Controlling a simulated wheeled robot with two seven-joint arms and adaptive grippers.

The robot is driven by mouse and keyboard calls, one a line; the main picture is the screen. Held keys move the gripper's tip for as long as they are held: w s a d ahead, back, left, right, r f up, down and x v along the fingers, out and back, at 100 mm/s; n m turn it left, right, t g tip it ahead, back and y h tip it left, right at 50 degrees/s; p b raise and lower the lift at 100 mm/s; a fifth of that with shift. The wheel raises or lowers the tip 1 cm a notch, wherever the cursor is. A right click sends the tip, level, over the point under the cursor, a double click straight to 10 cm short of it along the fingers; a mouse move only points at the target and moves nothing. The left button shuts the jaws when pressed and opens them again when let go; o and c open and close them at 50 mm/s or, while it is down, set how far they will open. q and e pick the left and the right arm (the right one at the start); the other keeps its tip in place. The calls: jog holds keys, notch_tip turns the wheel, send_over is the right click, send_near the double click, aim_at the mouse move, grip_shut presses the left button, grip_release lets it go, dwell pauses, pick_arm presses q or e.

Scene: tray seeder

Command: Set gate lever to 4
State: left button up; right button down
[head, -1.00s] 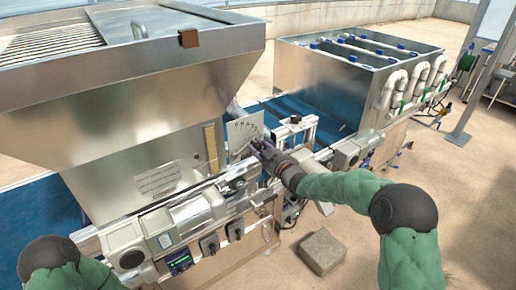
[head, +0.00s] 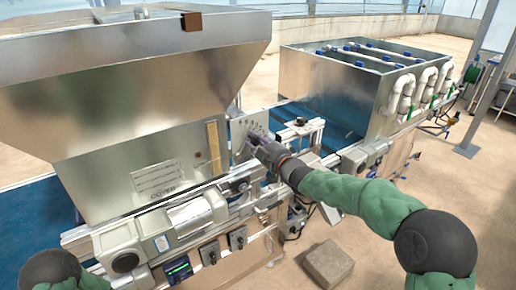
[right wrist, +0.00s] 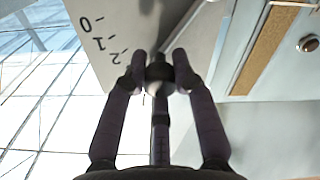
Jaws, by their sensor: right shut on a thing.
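The gate lever's pale scale plate (head: 240,126) stands on the side of the metal hopper in the head view. In the right wrist view the plate (right wrist: 120,20) shows the marks 0, 1 and 2 upside down. My right gripper (head: 254,138) is at the plate, its fingers closed around the lever's dark round knob (right wrist: 159,73). The knob sits just past the 2 mark in the wrist picture. Higher marks and the lever's exact setting cannot be read. My left gripper is out of view.
The large hopper (head: 120,90) rises left of the lever. A blue conveyor belt (head: 25,225) runs beneath it to an open metal tank (head: 325,85) with white pipes. A motor housing (head: 195,214) and rails lie below the plate. A stone block (head: 328,262) is on the floor.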

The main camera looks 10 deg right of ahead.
jog(key=shift+a+f, duration=0.1)
jog(key=shift+a, duration=0.1)
dwell(0.3)
jog(key=c, duration=1)
grip_release()
jog(key=shift+s, duration=0.1)
jog(key=shift+s+d, duration=0.3)
jog(key=shift+s, duration=0.2)
jog(key=v, duration=1)
jog(key=shift+s, duration=0.4)
